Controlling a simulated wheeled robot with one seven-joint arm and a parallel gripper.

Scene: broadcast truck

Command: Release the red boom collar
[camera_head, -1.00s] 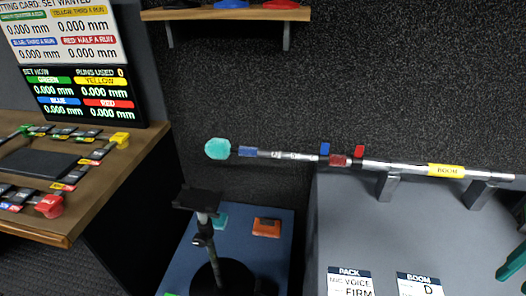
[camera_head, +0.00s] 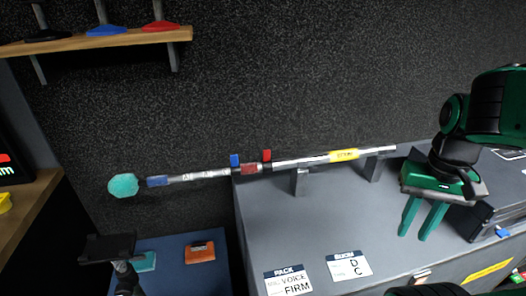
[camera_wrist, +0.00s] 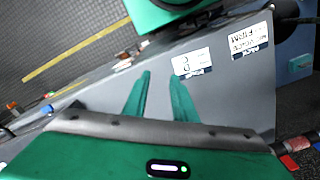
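The boom (camera_head: 310,159) is a silvery pole with a yellow label, lying across supports at the back of the grey case. Its red collar lever (camera_head: 267,155) stands up beside a dark red band (camera_head: 250,169) on the pole. A blue lever (camera_head: 234,160) stands just left of it. My gripper (camera_head: 414,234) is open and empty above the case top, right of the red collar and apart from the boom. In the wrist view, my gripper (camera_wrist: 161,80) points over the grey case, and a red piece (camera_wrist: 290,163) of the boom shows at the lower right.
Cards marked PACK (camera_head: 288,281) and BOOM (camera_head: 349,265) lie on the case. A teal ball (camera_head: 123,186) ends the boom at left. A blue-topped table (camera_head: 175,263) holds an orange box (camera_head: 200,252). A shelf (camera_head: 95,45) hangs upper left.

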